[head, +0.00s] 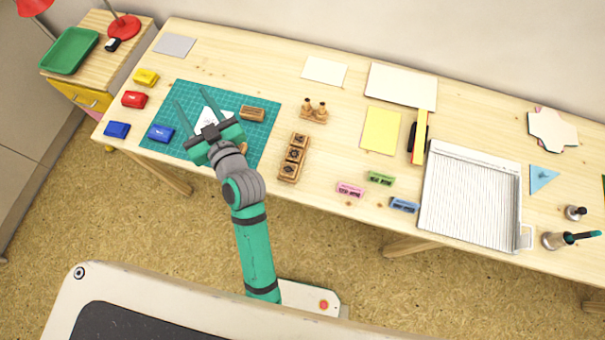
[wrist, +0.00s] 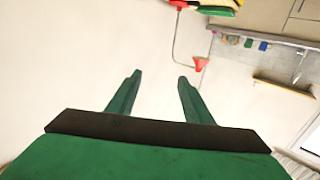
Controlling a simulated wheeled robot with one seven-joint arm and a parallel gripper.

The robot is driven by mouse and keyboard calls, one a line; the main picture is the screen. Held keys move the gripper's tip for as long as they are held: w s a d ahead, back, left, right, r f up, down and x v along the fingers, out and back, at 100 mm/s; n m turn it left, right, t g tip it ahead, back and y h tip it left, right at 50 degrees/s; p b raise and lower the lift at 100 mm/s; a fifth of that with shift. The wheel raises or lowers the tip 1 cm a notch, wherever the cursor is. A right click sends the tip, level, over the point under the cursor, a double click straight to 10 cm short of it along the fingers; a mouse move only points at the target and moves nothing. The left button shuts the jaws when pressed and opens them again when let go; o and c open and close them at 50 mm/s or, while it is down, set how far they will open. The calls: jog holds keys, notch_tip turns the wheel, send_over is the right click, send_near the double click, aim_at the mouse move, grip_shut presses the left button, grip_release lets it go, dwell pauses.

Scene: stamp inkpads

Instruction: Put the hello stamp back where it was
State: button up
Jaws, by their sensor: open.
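My gripper (head: 194,97) is open and empty, raised over the green cutting mat (head: 262,131) in the head view. Its two spread fingers also show in the wrist view (wrist: 160,78), with only wall and distant furniture beyond them. A wooden block stamp (head: 253,113) lies on the mat, right of the gripper. Another small wooden piece (head: 244,147) shows partly behind my wrist. A wooden tray (head: 279,178) holding several block stamps stands right of the mat. I cannot read which stamp says hello. A white card (head: 214,114) lies on the mat, partly hidden by my gripper.
A blue inkpad (head: 161,133) sits on the mat; yellow (head: 146,77), red (head: 134,99) and blue (head: 117,129) inkpads stand left of it. A wooden stand (head: 314,117) holds handled stamps. Pink, green and blue blocks and a paper trimmer (head: 470,205) lie further right.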

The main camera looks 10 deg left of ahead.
jog(key=s+d+f+m+t+h, duration=0.1)
jog(key=s+d+f+m+h, duration=0.25)
jog(key=d, duration=0.25)
jog(key=s+d+f+m+t+h, duration=0.1)
jog(key=s+d+f+m+h, duration=0.1)
jog(key=d+f, duration=0.3)
jog(key=s+d+f+m+t+h, duration=0.1)
jog(key=s+d+f+m+h, duration=0.15)
jog(key=d, duration=0.55)
jog(key=s+d+h, duration=0.5)
jog(key=s+d, duration=1)
jog(key=s, duration=0.1)
jog(key=shift+s+d+f+m, duration=0.15)
jog(key=shift+s+d+m, duration=0.1)
jog(key=shift+d+m, duration=0.15)
jog(key=shift+a, duration=0.1)
jog(key=c, duration=0.4)
